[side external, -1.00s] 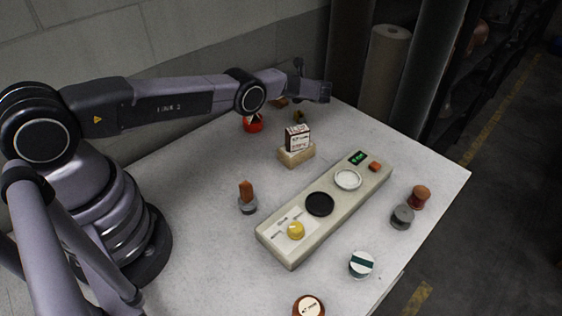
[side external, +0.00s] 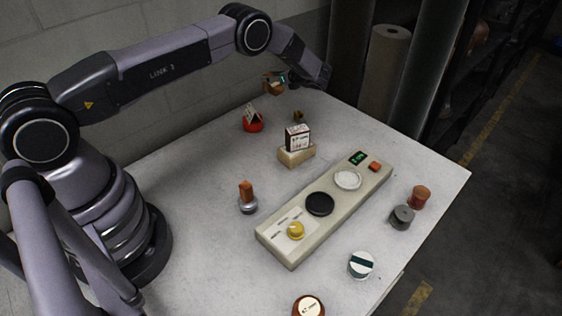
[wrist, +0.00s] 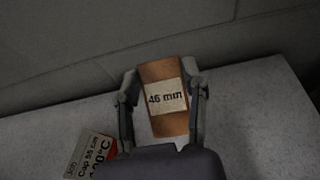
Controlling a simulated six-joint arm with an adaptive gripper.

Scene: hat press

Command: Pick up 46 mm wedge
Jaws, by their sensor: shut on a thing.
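The 46 mm wedge (wrist: 162,97) is an orange-brown block with a pale label reading "46 mm" in the wrist view. My gripper (wrist: 161,92) is shut on it, with one finger on each side. In the side view my gripper (side external: 275,82) holds the wedge (side external: 272,88) above the far back part of the table, near the wall. Part of the wedge is hidden by the gripper there.
A red holder (side external: 253,124) with a card stands below my gripper; the card (wrist: 92,155) reads "Cap 55 cm". A wooden block (side external: 296,155) with a labelled box, a long beige panel (side external: 290,254) and several small items occupy the table.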

